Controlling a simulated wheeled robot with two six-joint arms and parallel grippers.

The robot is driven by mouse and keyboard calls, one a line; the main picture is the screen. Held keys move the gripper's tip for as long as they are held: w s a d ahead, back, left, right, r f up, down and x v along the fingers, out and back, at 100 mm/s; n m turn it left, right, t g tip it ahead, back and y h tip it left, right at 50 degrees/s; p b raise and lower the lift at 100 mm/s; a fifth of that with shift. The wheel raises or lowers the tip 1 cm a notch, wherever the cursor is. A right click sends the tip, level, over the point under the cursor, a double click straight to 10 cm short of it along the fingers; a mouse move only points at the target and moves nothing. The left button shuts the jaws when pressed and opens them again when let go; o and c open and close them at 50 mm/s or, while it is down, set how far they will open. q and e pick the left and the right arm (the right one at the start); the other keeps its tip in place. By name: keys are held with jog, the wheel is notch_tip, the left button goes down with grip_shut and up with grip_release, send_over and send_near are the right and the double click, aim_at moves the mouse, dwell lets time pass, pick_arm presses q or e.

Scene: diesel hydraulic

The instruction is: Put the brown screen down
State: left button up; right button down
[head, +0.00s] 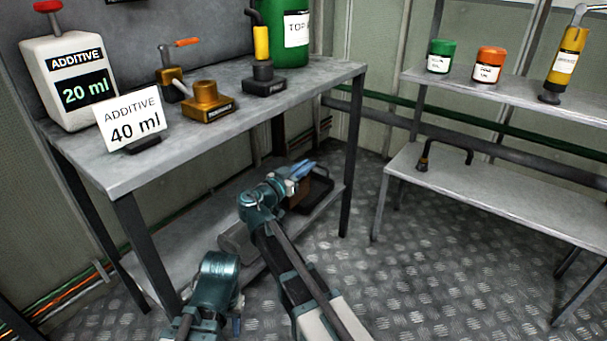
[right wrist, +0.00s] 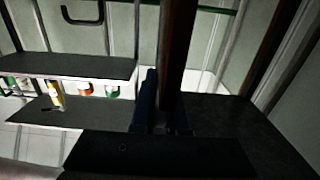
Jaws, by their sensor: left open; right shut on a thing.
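The brown screen (right wrist: 178,55) shows in the right wrist view as a dark brown upright strip rising from my right gripper (right wrist: 160,128). In the head view, the right gripper (head: 301,171) has blue fingers and is at the lower shelf under the workbench, shut on the screen. A brown part (head: 320,190) shows just beside the fingers, mostly hidden. I cannot tell whether it touches the shelf. My left gripper (head: 237,325) is low in the head view, largely hidden by its own arm; only a small blue part shows, apart from the screen.
The workbench (head: 245,105) carries an additive jug (head: 80,80), a 40 ml sign (head: 131,119), brass fittings (head: 207,100) and a green container (head: 290,30). Its lower shelf (head: 190,255) is partly covered by my arms. A rack (head: 500,185) stands right, with open floor between.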

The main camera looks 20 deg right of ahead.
jog(key=w+d+f+b, duration=0.1)
jog(key=w+f+b, duration=0.1)
jog(key=w, duration=0.5)
jog(key=w+d+f+b, duration=0.1)
jog(key=w+f+b, duration=0.2)
jog(key=w, duration=0.5)
jog(key=shift+w+d, duration=0.25)
jog(key=shift+w, duration=0.05)
jog(key=c, duration=0.9)
grip_release()
jog(key=v, duration=1.2)
